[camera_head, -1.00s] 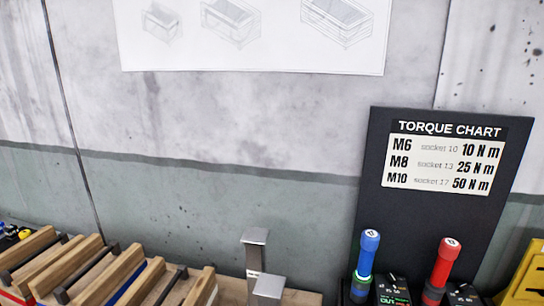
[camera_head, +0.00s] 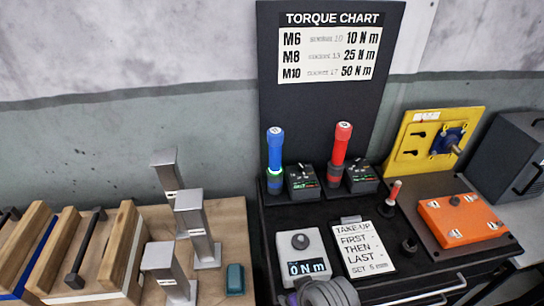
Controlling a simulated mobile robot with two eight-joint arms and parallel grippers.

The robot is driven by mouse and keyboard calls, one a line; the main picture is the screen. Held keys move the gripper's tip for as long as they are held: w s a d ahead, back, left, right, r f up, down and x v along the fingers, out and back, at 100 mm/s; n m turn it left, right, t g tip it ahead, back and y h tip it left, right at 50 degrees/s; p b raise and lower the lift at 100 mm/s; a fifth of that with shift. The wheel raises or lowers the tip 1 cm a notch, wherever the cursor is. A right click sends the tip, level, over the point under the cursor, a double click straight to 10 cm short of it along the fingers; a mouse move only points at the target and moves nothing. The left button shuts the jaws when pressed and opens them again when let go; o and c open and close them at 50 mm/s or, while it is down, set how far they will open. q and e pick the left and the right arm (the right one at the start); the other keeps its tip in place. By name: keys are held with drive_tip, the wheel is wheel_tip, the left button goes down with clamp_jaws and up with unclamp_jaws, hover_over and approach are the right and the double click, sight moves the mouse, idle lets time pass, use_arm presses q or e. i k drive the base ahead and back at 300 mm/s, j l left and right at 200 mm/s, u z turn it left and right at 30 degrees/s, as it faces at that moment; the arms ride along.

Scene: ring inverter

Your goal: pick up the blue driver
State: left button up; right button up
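The blue driver (camera_head: 275,150) stands upright at the back left of the black bench top, in front of the torque chart board. It has a numbered cap on top and a glowing green-white ring near its lower end. A small black box (camera_head: 301,181) with a display stands just to its right. The red driver (camera_head: 340,150) stands upright further right, beside a similar box (camera_head: 361,178).
Silver posts (camera_head: 196,230) stand on a wooden board to the left. In front are a torque readout (camera_head: 302,258) showing 0 N m and a white note card (camera_head: 364,248). An orange block (camera_head: 462,220) and yellow panel (camera_head: 408,155) are right. Grey rounded parts cross the bottom edge.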

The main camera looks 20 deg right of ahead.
sight(274, 169)
drive_tip(key=l+z, duration=0.5)
drive_tip(key=k+l+z, duration=0.1)
drive_tip(key=l+z, duration=0.2)
drive_tip(key=z, duration=0.15)
drive_tip(key=l+z, duration=0.5)
drive_tip(key=j+u, duration=0.15)
drive_tip(key=u, duration=1.15)
drive_tip(key=i+l, duration=0.05)
drive_tip(key=l, duration=0.05)
